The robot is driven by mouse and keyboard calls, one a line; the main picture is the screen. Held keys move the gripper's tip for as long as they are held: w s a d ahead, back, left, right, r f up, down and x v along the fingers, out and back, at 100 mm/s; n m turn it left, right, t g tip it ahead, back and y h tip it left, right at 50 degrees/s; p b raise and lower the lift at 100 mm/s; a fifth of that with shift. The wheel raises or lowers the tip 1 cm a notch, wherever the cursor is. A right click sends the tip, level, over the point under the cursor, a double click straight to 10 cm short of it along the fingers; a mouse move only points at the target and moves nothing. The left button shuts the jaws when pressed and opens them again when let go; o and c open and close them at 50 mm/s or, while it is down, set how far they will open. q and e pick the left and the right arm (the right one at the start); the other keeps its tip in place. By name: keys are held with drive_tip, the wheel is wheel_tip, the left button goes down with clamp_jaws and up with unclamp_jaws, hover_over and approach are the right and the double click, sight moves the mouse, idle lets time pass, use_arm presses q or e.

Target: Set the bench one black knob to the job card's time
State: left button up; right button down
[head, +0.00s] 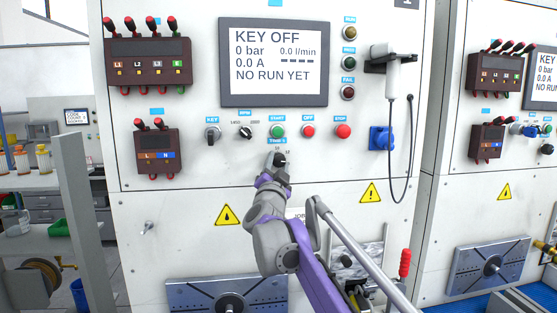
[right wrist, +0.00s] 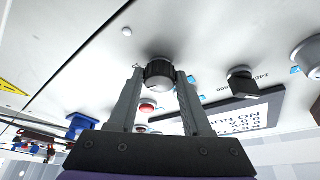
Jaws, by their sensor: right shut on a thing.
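The black timer knob (head: 280,160) is on the white bench panel, below the green start button and the blue "TIME" label. In the right wrist view the knob (right wrist: 159,72) shows a ribbed black rim and a pale front face. My right gripper (head: 277,170) reaches up to it. In the right wrist view its two grey fingers (right wrist: 159,84) are on either side of the knob, shut on it. The scale around the knob is mostly hidden, and I cannot read its setting. A white label partly behind my arm is unreadable. My left gripper is not in view.
The screen (head: 274,61) reads KEY OFF and NO RUN YET. A key switch (head: 212,134), a small black selector (head: 246,132) and red buttons (head: 343,131) sit close above the knob. A handset (head: 393,80) with a hanging cable is at right. A metal clamp plate (head: 200,296) is below.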

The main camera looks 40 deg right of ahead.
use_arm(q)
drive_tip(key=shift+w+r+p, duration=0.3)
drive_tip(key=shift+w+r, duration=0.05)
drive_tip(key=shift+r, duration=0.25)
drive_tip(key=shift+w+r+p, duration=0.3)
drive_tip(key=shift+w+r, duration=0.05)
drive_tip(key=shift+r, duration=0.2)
use_arm(e)
drive_tip(key=m+g, duration=0.1)
drive_tip(key=m, duration=0.1)
drive_tip(key=m+g, duration=0.1)
drive_tip(key=m, duration=0.2)
drive_tip(key=shift+w+a+r+m, duration=0.1)
drive_tip(key=shift+a+r+m, duration=0.05)
drive_tip(key=shift+m, duration=0.15)
drive_tip(key=shift+c, duration=1.7)
unclamp_jaws()
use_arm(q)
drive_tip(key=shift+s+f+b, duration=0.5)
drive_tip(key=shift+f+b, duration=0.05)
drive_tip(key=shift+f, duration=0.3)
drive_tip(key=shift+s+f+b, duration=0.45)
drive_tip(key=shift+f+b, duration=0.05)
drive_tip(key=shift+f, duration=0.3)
use_arm(e)
drive_tip(key=v, duration=1.1)
drive_tip(key=shift+w, duration=0.15)
